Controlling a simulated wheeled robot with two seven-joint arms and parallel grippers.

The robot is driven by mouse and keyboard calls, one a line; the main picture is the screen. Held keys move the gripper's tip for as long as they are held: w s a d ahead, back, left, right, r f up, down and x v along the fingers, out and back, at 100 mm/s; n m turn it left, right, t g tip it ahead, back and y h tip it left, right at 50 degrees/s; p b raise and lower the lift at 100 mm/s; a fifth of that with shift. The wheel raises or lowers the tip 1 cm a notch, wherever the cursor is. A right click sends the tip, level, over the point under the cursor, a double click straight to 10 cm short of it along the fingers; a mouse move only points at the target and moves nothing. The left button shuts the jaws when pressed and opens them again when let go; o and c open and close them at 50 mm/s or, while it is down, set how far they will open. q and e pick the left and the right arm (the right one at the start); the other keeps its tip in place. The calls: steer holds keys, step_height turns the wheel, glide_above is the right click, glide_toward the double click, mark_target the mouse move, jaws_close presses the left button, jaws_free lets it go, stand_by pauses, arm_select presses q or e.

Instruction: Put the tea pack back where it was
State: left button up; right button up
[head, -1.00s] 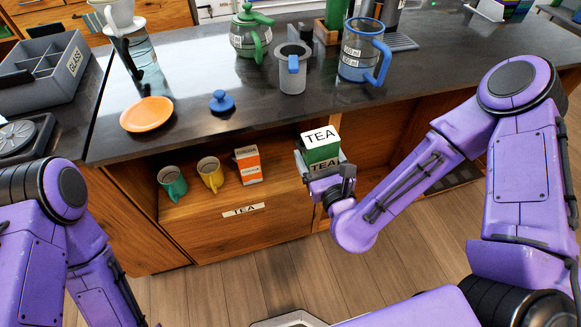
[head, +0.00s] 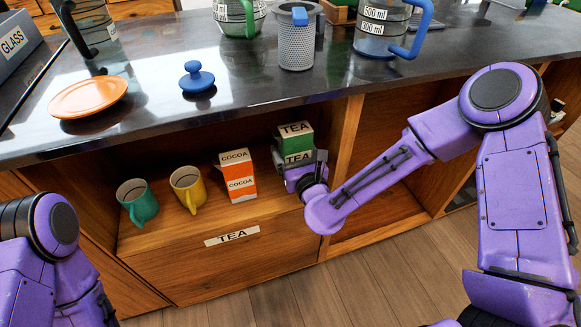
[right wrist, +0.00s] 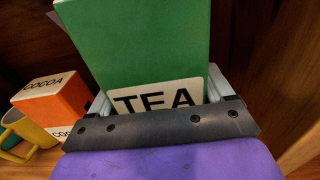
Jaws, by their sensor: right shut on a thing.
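The green tea pack (head: 295,143) with white TEA labels is upright inside the open shelf compartment, right of the cocoa pack. My right gripper (head: 301,165) is shut on it from the front. In the right wrist view the tea pack (right wrist: 140,45) stands between the two fingers of the right gripper (right wrist: 165,105). Its base is hidden, so I cannot tell whether it touches the shelf. The shelf (head: 160,238) has a TEA label (head: 232,238) on the front below it. My left gripper is outside the view; only my left arm shows at the lower left.
An orange and white cocoa pack (head: 238,176), a yellow mug (head: 188,188) and a green mug (head: 137,202) stand left of the tea pack. A wooden divider (head: 346,145) is close on its right. The dark counter (head: 240,90) overhangs above, holding an orange plate (head: 88,97) and a blue lid (head: 197,78).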

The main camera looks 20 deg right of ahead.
steer(key=w+f, duration=0.1)
steer(key=f, duration=0.1)
steer(key=w+f, duration=0.1)
steer(key=f, duration=0.1)
steer(key=w+f+b, duration=0.1)
steer(key=f, duration=0.1)
steer(key=shift+a, duration=0.1)
steer(key=shift+f, duration=0.35)
steer(key=o, duration=1)
steer(key=shift+r, duration=0.25)
steer(key=s, duration=1.2)
steer(key=s+d+f+n+g, duration=0.2)
steer(key=s+f+n+g, duration=0.25)
steer(key=f+n, duration=0.35)
steer(key=s+d+f+n+g, duration=0.3)
steer(key=s+f+n, duration=0.3)
steer(key=f+n, duration=0.25)
steer(key=s+d+f+n+g+h, duration=0.1)
steer(key=s+d+f+n+g, duration=0.1)
steer(key=s+d+n, duration=0.1)
steer(key=s+d+f+n+g+h, duration=0.1)
steer(key=s+d+f+n+g, duration=0.2)
steer(key=s+n, duration=0.2)
steer(key=s+d+f+n+g+h, duration=0.2)
steer(key=s+d+f+n, duration=0.1)
steer(key=s, duration=0.3)
steer(key=shift+s+f+n+b, duration=0.3)
steer(key=shift+n+b, duration=0.1)
steer(key=shift+n, duration=0.35)
